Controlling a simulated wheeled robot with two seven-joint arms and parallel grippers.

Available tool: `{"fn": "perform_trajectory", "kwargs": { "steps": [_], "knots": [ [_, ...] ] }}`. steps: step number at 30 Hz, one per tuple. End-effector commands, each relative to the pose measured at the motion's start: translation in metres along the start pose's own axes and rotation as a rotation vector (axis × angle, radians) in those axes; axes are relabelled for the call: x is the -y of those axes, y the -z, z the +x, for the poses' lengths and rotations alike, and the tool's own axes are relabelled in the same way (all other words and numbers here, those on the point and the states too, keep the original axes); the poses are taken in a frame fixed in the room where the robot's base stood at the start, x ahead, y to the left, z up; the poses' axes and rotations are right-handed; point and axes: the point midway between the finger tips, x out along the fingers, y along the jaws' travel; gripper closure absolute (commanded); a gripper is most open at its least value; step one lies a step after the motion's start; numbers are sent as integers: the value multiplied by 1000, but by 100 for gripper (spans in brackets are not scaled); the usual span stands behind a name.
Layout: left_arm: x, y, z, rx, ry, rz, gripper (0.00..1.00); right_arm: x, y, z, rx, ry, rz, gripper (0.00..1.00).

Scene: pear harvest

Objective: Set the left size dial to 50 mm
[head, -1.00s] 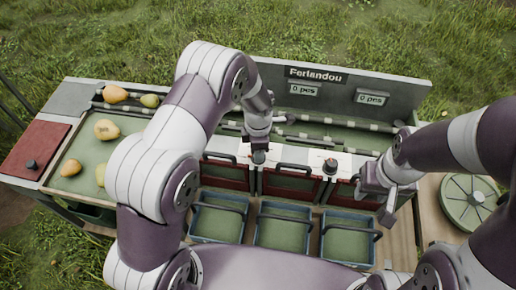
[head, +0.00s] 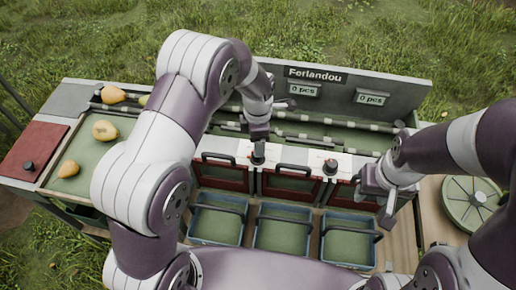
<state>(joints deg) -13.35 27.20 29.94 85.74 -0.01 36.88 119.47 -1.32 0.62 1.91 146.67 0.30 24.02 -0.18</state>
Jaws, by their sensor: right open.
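The left size dial (head: 258,155), a small dark knob, stands on the white panel (head: 300,158) in the middle of the bench. My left gripper (head: 257,137) points down just above and behind it; a small gap or light contact cannot be told apart. Its fingers are too small and hidden to show whether they are open. The dial's scale and setting cannot be read. A second dial (head: 330,166) stands further right on the same panel. My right gripper (head: 384,207) is open and empty beside the right red flap, away from both dials.
Three green-bottomed crates (head: 283,232) stand along the front below red flaps with dark handles. Pears (head: 104,130) lie in the left tray. The back board (head: 345,88) carries two "0 pcs" displays. A round green turntable (head: 470,202) is at the right.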

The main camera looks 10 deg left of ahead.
Motion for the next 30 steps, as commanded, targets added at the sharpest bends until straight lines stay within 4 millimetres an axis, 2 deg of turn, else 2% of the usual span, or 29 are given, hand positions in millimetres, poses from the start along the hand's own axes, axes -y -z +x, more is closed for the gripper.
{"fn": "perform_trajectory", "kwargs": {
  "steps": [1,6,10,14,27,30],
  "knots": [
    [-1,-1,-12,3,-5,0,35,0,-1,6,0,0,0,57],
    [0,-1,-54,2,-4,0,35,0,-2,13,0,0,0,57],
    [0,-1,-72,1,-2,0,35,0,-2,15,0,0,0,57],
    [0,0,-79,0,-1,0,35,0,-2,15,0,0,0,57],
    [0,0,-78,0,0,5,35,0,-2,14,0,0,0,57],
    [-2,-2,-78,4,-10,128,35,0,-2,15,0,0,0,57]
  ]
}}
